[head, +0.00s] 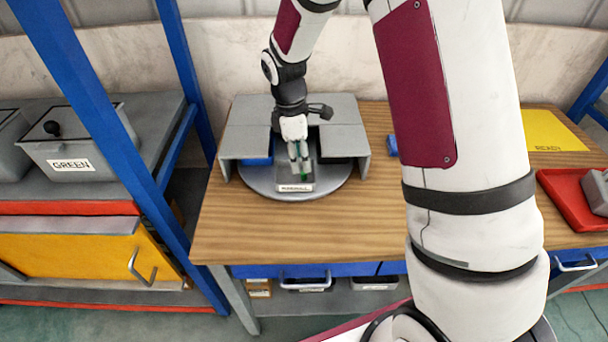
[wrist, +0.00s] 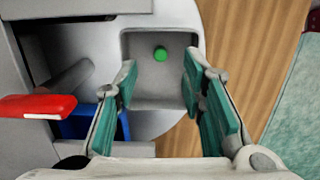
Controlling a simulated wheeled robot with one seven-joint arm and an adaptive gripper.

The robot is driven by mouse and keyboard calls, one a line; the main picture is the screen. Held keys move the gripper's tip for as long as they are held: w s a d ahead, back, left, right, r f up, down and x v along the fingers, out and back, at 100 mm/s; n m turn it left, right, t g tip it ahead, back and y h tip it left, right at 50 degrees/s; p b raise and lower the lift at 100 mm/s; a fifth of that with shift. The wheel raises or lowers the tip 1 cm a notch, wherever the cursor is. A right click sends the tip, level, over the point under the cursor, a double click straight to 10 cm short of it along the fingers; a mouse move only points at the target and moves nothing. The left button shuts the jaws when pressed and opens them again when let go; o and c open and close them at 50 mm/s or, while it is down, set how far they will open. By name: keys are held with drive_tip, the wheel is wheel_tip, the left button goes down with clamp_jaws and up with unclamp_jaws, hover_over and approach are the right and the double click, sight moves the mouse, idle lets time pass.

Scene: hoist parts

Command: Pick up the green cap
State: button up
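The green cap (wrist: 161,53) is a small round green piece lying alone in a grey tray (wrist: 135,40) in the wrist view. In the head view a small green spot (head: 304,177) shows at my gripper's fingertips, in the labelled tray (head: 296,187) on the round grey turntable (head: 260,187). My gripper (wrist: 160,82) is open and empty, its two teal-padded fingers spread wide. The cap shows beyond the fingertips, roughly midway between them, with no finger touching it. In the head view my gripper (head: 299,160) is over the tray; the arm hides part of the area behind it.
A grey cover (head: 243,113) stands around the turntable on the left, back and right, with a blue bin (head: 257,161) under its left side. A red-ended lever (wrist: 38,106) shows left in the wrist view. The wooden table (head: 240,230) is clear in front.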

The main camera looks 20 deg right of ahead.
sight(304, 176)
drive_tip(key=f, duration=0.5)
drive_tip(key=shift+s+d+p, duration=0.1)
drive_tip(key=shift+d+p, duration=0.2)
drive_tip(key=shift+p, duration=0.1)
drive_tip(key=c, duration=0.8)
